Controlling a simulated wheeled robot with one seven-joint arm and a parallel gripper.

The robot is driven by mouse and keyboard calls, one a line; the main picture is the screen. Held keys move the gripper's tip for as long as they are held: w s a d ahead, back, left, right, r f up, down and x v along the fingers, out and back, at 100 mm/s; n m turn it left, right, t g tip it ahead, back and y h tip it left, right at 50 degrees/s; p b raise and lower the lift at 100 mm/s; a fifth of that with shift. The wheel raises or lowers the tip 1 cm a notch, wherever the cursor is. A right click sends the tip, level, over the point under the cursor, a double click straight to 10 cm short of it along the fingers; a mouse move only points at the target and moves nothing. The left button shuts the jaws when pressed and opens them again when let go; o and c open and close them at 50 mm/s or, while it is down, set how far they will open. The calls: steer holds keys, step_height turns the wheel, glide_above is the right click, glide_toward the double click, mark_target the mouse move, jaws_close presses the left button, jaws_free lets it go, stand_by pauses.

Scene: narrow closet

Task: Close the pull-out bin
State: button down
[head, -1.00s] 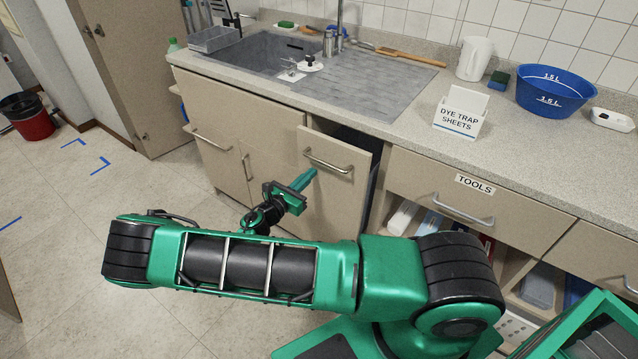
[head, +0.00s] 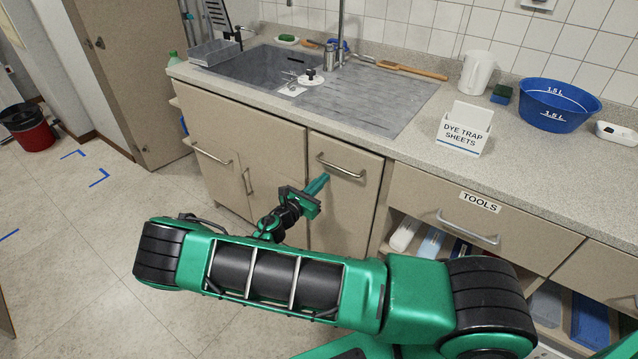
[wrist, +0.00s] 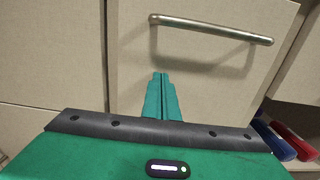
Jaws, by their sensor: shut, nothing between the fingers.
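The pull-out bin (head: 345,208) is the narrow beige front with a metal bar handle, right of the sink cabinet doors. In the head view its front lies about flush with the cabinet fronts beside it. In the wrist view the bin front (wrist: 215,85) fills the middle, with its handle (wrist: 210,29) near the top. My gripper (head: 322,180) is shut and empty, its fingertips at the bin front just below the handle. The shut fingers also show in the wrist view (wrist: 160,82); whether they touch the panel I cannot tell.
A drawer marked TOOLS (head: 450,205) and open shelves with several items are to the right. The counter (head: 420,135) above holds a sink (head: 275,70), a DYE TRAP SHEETS box (head: 464,130) and a blue basin (head: 555,108).

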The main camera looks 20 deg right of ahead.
steer(key=shift+w+d+r, duration=0.15)
steer(key=shift+w+d, duration=0.05)
steer(key=shift+d, duration=0.05)
steer(key=v, duration=1.4)
steer(key=shift+s+a, duration=0.2)
steer(key=shift+a, duration=0.05)
